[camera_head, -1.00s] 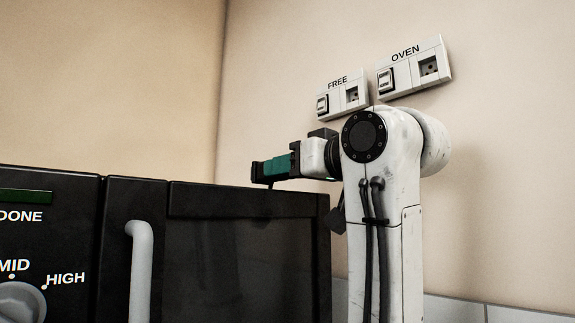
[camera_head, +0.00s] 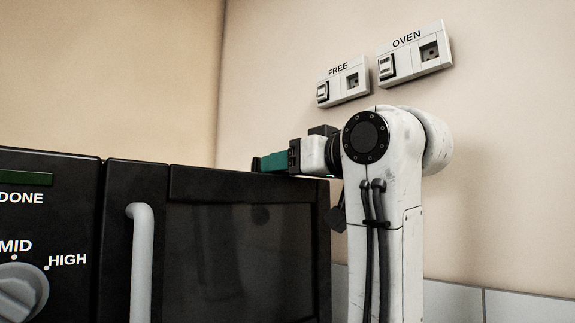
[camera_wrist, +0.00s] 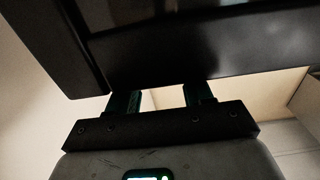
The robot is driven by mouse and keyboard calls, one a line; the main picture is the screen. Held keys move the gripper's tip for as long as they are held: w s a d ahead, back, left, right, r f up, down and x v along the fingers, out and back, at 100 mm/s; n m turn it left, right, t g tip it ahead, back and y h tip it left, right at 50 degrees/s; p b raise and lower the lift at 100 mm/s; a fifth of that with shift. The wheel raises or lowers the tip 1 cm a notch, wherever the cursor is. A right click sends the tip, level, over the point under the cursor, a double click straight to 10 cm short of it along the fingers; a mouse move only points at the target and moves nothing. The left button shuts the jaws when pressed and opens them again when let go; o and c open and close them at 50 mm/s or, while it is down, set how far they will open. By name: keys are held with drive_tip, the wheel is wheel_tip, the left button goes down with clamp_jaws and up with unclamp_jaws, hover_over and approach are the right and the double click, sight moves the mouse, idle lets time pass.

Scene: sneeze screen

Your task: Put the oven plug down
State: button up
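My gripper (camera_head: 268,164) is level with the top of the black oven (camera_head: 180,183), behind its upper edge, which hides its lower side. In the wrist view its two dark green fingers (camera_wrist: 160,98) are apart, with a bare light gap between them. Their tips run behind the dark oven body (camera_wrist: 190,50). I see no plug between the fingers. A small dark piece (camera_head: 336,217) shows between the oven's right side and my arm; I cannot tell whether it is the oven plug. The OVEN socket (camera_head: 430,52) has no plug in it.
The FREE socket (camera_head: 353,82) on the wall is also empty. The oven's door handle (camera_head: 141,260) and knob (camera_head: 20,290) face my body. The wall behind (camera_head: 500,170) is bare. A tiled strip (camera_head: 520,305) runs along the lower right.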

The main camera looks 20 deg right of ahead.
drive_tip(key=shift+o, duration=0.9)
drive_tip(key=shift+r, duration=0.2)
drive_tip(key=b+v, duration=0.4)
drive_tip(key=v, duration=0.8)
drive_tip(key=shift+r, duration=0.45)
